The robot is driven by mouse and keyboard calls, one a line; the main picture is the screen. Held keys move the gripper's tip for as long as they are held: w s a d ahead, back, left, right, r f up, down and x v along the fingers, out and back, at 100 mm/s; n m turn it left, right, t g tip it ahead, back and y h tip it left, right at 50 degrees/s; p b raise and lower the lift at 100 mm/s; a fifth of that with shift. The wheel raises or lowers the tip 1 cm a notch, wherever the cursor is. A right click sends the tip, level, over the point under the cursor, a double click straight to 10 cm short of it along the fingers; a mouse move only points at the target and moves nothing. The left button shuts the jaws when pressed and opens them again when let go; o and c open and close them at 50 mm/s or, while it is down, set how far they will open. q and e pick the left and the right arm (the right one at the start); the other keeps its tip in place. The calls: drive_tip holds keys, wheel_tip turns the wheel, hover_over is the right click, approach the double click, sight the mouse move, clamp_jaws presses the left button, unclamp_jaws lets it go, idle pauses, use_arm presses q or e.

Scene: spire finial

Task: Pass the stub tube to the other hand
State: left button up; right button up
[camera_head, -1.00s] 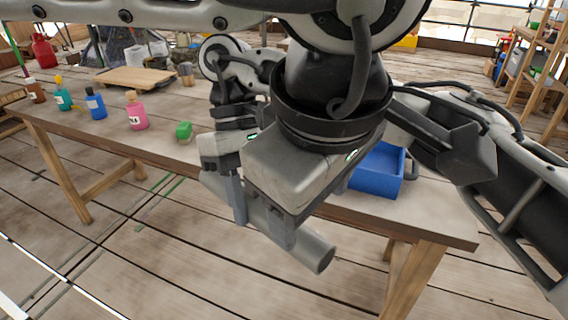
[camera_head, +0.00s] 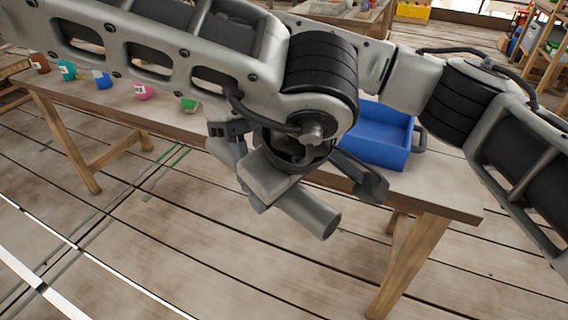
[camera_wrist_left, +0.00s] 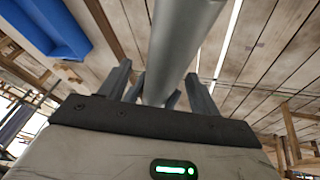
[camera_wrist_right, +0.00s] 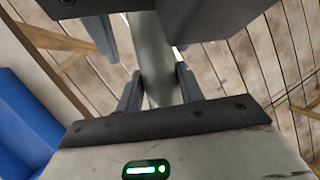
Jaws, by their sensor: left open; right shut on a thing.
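The stub tube (camera_head: 308,209) is a plain grey cylinder, held tilted in the air in front of the table; its near end points down and right in the head view. My right gripper (camera_wrist_right: 158,92) is shut on it, with the tube running up between its fingers in the right wrist view. My left gripper (camera_wrist_left: 160,88) is open, its fingers on either side of the tube (camera_wrist_left: 182,45) in the left wrist view. In the head view, my left arm hides much of both grippers and the tube's middle.
A wooden table (camera_head: 440,200) stands behind the grippers. It bears a blue bin (camera_head: 375,135) at the right, and a green block (camera_head: 189,104), a pink bottle (camera_head: 143,91) and other bottles at the left. The plank floor in front is clear.

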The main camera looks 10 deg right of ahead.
use_arm(q)
drive_tip(key=shift+w+f, duration=0.15)
drive_tip(key=shift+f, duration=0.15)
drive_tip(key=c, duration=1.2)
drive_tip(key=shift+r, duration=0.1)
drive_tip(key=shift+c, duration=0.2)
use_arm(e)
drive_tip(key=o, duration=1.2)
drive_tip(key=shift+o, duration=0.2)
drive_tip(key=shift+r, duration=0.1)
